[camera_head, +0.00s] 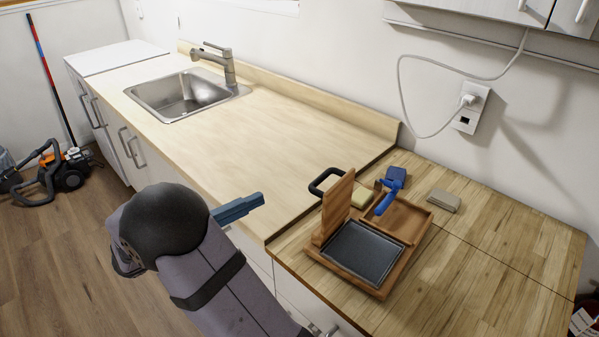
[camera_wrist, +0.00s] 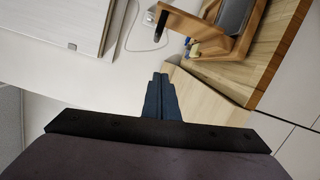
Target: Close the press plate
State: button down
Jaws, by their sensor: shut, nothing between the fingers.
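The wooden press sits on the butcher-block counter, right of centre in the head view. Its press plate (camera_head: 337,208) stands raised and roughly upright at the left side, with a black handle (camera_head: 322,180) on its outer face. A dark flat pad (camera_head: 360,252) lies uncovered in the base.
A blue tool (camera_head: 390,190) rests at the wooden tray compartment (camera_head: 408,217). A yellowish block (camera_head: 362,198) lies behind the plate and a beige block (camera_head: 443,201) to the right. A sink (camera_head: 188,95) and faucet (camera_head: 228,65) are at back left. The pale counter (camera_head: 290,140) is clear.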

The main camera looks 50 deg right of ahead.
jog(key=s+d+r+p, duration=0.2)
jog(key=s+d+p, duration=0.3)
jog(key=d, duration=0.5)
jog(key=shift+d+p, duration=0.2)
jog(key=shift+p, duration=0.15)
dwell(0.3)
jog(key=shift+s, duration=0.1)
